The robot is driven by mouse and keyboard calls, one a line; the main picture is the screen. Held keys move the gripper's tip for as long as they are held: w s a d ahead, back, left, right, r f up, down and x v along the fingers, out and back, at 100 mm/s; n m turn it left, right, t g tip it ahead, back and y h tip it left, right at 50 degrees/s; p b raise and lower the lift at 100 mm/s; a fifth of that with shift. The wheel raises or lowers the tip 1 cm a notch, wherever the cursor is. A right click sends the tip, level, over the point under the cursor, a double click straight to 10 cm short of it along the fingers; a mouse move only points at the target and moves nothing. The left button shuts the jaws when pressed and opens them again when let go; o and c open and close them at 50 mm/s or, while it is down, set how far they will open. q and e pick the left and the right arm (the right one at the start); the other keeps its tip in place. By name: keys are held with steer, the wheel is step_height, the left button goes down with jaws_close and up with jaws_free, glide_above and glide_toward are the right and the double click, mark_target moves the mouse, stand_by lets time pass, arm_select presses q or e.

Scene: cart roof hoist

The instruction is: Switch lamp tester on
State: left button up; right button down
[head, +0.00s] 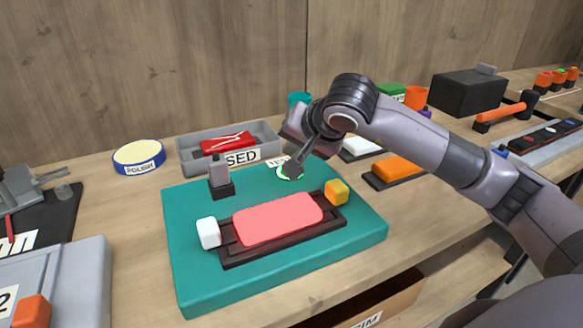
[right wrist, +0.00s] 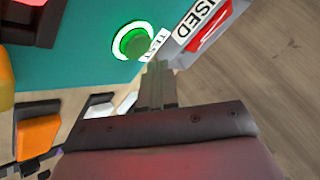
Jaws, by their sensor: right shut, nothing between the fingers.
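The lamp tester is a teal base (head: 180,258) on the wooden bench, in the middle of the head view. A dark holder on it carries a bright red panel (head: 278,220) between a white block (head: 208,233) and a yellow-orange block (head: 336,192). Its round green button (head: 290,174) has a bright ring and a TEST label; the button (right wrist: 133,42) shows unobstructed in the right wrist view. My right gripper (head: 293,170) is shut and empty, its tips (right wrist: 156,68) close by the button and label. Contact cannot be told. My left gripper is not in view.
A grey tray labelled USED (head: 188,153) with a red item stands behind the base. A POLISH tin (head: 139,156) is at the back left. A small grey-black upright part (head: 220,178) stands on the base. An orange-topped block (head: 398,168) lies to the right.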

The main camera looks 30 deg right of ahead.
step_height(320, 180, up, 6)
steer(key=p, duration=0.3)
steer(key=shift+f, duration=0.25)
stand_by(0.3)
